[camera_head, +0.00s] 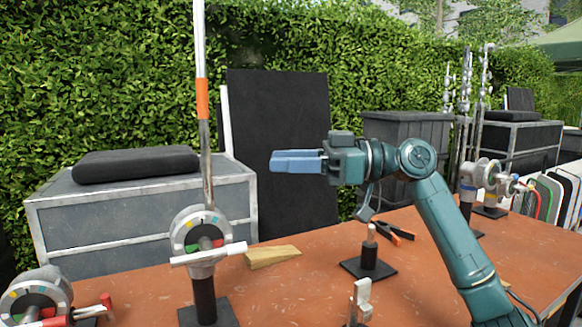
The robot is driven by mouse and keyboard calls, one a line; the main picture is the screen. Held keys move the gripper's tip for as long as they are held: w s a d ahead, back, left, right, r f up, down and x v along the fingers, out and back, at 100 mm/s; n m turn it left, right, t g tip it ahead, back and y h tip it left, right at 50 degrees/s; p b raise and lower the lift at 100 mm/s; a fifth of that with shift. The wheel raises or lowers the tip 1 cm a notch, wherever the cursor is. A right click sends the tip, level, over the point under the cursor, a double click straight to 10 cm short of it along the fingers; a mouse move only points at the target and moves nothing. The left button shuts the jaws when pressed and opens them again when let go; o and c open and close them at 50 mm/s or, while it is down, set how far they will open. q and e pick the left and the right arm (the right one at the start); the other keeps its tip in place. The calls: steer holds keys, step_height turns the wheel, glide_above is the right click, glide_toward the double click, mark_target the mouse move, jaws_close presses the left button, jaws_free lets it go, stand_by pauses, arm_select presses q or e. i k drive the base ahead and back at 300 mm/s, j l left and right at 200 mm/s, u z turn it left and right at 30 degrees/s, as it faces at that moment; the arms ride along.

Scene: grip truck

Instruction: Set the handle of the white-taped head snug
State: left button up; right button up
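A grip head (201,232) stands on a short dark post on the table at centre left. It has a round dial face with coloured marks, and a white bar handle (208,255) lies nearly level across its lower front. A metal rod (202,110) with an orange band rises from this head. My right gripper (283,161) reaches in from the right, its blue fingers pointing left, above and to the right of the head and apart from it. The fingers show side-on, so their gap is hidden. My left gripper is out of view.
Another dial head (34,296) with a red handle is at the front left. A wooden wedge (271,256), a small post on a black base (369,262) and orange-handled pliers (398,229) lie on the rust-coloured table (310,292). More heads (482,177) stand at the right.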

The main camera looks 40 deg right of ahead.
mark_target(209, 253)
steer(key=k+j, duration=0.2)
steer(key=k, duration=0.3)
steer(key=k+j, duration=0.2)
steer(key=k, duration=0.3)
